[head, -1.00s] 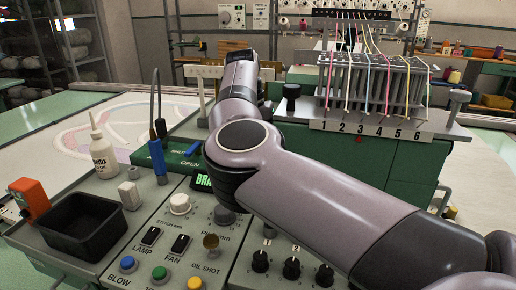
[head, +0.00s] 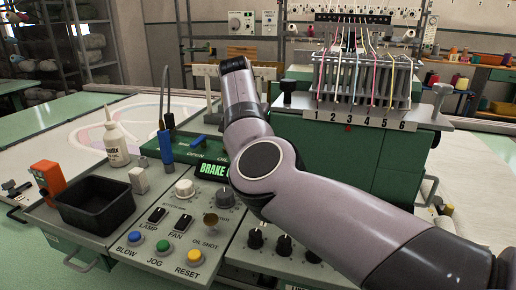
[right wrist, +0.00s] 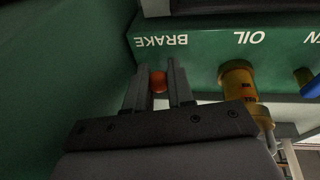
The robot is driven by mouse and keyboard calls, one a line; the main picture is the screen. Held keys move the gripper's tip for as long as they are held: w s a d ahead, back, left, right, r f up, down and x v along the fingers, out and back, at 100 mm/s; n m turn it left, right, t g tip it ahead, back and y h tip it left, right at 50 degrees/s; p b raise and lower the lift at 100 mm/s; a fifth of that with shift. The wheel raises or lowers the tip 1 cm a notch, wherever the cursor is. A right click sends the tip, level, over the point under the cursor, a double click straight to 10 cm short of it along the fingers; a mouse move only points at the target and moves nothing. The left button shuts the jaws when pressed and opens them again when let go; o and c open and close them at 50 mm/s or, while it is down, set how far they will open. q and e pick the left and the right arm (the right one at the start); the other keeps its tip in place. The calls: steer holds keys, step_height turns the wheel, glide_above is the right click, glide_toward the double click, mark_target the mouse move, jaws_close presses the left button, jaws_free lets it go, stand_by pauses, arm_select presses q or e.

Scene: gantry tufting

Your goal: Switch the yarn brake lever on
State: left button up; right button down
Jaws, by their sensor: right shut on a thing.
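In the right wrist view my right gripper (right wrist: 159,88) is shut on a small orange-red knob, the tip of the brake lever (right wrist: 158,82). The knob sits between the two grey fingers, just by the white BRAKE label (right wrist: 161,41), which shows upside down on a green panel (right wrist: 205,48). The lever's shaft and its tilt cannot be made out. In the head view my right arm crosses the middle and hides the lever and gripper. A display (head: 212,170) reads BRAKE; the rest of its text is hidden behind my arm. My left gripper is not in view.
A brass fitting (right wrist: 238,80) stands close beside the gripper by the OIL label. In the head view, a blue lever (head: 197,143) stands on the green box. A yarn rack (head: 362,75), black tray (head: 95,205) and white bottle (head: 116,145) are nearby.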

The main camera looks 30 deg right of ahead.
steer(key=shift+s+a+f, duration=0.15)
steer(key=shift+f, duration=0.1)
steer(key=c, duration=1)
jaws_free()
steer(key=shift+r, duration=0.1)
steer(key=v, duration=0.7)
